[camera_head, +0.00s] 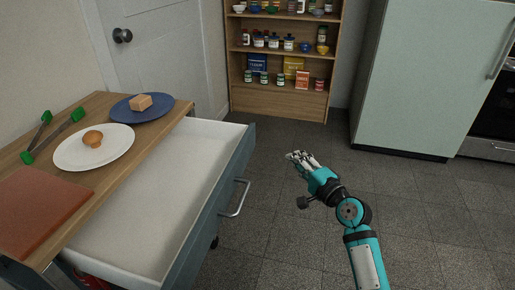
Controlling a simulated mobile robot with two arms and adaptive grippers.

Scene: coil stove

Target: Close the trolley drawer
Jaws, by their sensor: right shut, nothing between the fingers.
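The trolley (113,167) stands at the left with a wooden top. Its drawer (176,185) is pulled well out to the right, with a pale, empty interior and a blue-grey front. The drawer's metal handle (240,198) sticks out from that front. My right gripper (294,157) is shut and empty over the floor, to the right of the drawer front and apart from it. The teal right arm comes in from the bottom right. My left gripper is not in view.
On the trolley top are a white plate (72,154) with a brown item, a blue plate (128,110) with a block, green-tipped tongs (60,133) and a reddish-brown board (38,211). A stocked shelf (280,107), door (165,60) and fridge (425,80) stand behind. The floor around my gripper is clear.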

